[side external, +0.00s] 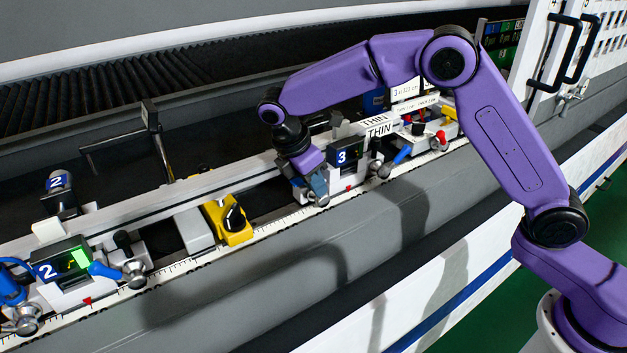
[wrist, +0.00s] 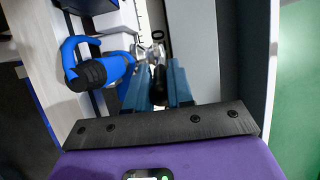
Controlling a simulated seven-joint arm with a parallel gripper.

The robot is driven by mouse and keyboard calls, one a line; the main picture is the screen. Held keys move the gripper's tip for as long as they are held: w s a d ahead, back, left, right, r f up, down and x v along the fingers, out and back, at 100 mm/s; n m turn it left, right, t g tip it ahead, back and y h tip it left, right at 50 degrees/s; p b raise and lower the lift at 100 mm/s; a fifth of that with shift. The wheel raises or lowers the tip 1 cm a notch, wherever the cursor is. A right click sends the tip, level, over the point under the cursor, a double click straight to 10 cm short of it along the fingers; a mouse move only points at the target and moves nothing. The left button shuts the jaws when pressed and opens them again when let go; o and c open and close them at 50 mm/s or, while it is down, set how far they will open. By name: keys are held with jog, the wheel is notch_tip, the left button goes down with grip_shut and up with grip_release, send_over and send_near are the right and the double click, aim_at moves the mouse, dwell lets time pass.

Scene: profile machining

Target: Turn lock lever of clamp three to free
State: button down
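Clamp three (side external: 347,185) is a white block with a dark "3" display, mounted on the rail at the middle of the side view. My gripper (side external: 318,191) points down at its left side, by a silver ball-ended fitting. In the wrist view, my gripper's two teal fingers (wrist: 158,84) stand on either side of a black lever handle (wrist: 158,87). The handle runs to a silver fitting (wrist: 150,53) beyond the fingertips. The fingers are close to the handle; whether they press on it I cannot tell. My gripper hides part of the clamp's left side in the side view.
A blue loop with a black grip (wrist: 93,73) is close left of the fingers in the wrist view. A yellow block with a black knob (side external: 232,218) and clamp two (side external: 85,290) are further left along the rail.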

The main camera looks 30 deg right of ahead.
aim_at(326, 196)
jog(key=shift+d, duration=0.1)
jog(key=d+y, duration=0.1)
jog(key=y, duration=0.1)
jog(key=d+y, duration=0.1)
jog(key=shift+d+r+y, duration=0.2)
jog(key=shift+r+y, duration=0.1)
jog(key=shift+y, duration=0.1)
jog(key=shift+d+f+y, duration=0.2)
jog(key=shift+d+y, duration=0.55)
jog(key=shift+y, duration=0.55)
jog(key=shift+d+f+y, duration=0.15)
jog(key=shift+d+y, duration=0.55)
jog(key=shift+y, duration=0.6)
jog(key=c, duration=1.4)
grip_release()
jog(key=shift+o, duration=0.2)
